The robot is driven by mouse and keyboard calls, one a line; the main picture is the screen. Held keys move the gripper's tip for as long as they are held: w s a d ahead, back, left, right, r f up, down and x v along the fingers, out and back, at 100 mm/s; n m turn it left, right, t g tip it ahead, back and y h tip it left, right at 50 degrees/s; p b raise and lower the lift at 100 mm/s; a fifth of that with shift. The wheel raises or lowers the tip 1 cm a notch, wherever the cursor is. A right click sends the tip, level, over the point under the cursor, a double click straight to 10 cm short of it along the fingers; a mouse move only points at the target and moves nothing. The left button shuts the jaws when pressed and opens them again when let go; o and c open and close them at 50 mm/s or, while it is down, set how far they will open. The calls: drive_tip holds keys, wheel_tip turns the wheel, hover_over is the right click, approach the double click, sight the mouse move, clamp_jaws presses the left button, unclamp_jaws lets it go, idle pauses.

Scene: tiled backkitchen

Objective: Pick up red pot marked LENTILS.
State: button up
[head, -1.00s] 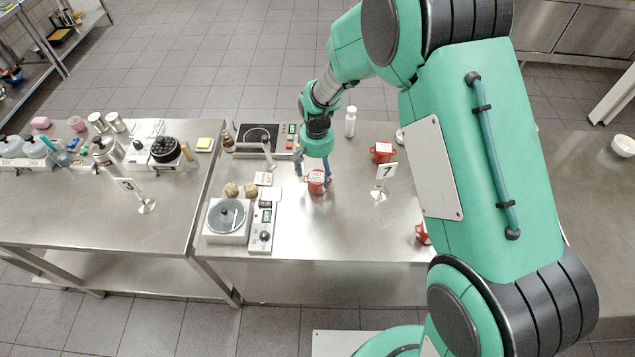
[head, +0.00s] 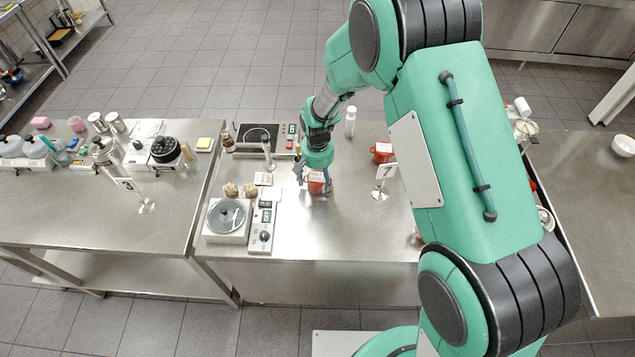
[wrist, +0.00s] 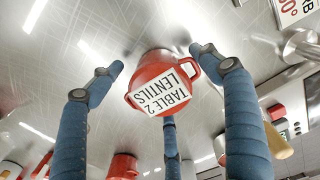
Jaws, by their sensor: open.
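The red pot marked LENTILS (wrist: 158,72) is in the wrist view, with a white label reading "TABLE 2 LENTILS" and a small side handle. In the head view the red pot (head: 316,187) stands on the steel table, partly hidden by my gripper. My gripper (wrist: 160,80) is open in the wrist view, its blue fingers spread around the pot with gaps at both sides. In the head view my gripper (head: 314,178) is low over the table at the pot.
Another red pot (head: 381,152) and a number stand (head: 384,177) are to the right. A white bottle (head: 350,122) stands behind. The table front is clear.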

sight(317, 177)
idle(0.3)
drive_tip(key=c, duration=1.5)
drive_tip(key=shift+c, duration=0.2)
drive_tip(key=shift+r, duration=0.15)
drive_tip(key=shift+r, duration=0.55)
wheel_tip(317, 177, up, 2)
drive_tip(key=shift+r, duration=0.1)
drive_tip(key=s+d, duration=0.1)
drive_tip(key=s, duration=0.4)
drive_tip(key=s+d+r, duration=0.1)
drive_tip(key=s+d, duration=0.1)
drive_tip(key=s, duration=0.3)
drive_tip(key=s+d, duration=0.2)
drive_tip(key=s, duration=0.3)
drive_tip(key=shift+d+r, duration=0.15)
drive_tip(key=shift+r, duration=0.1)
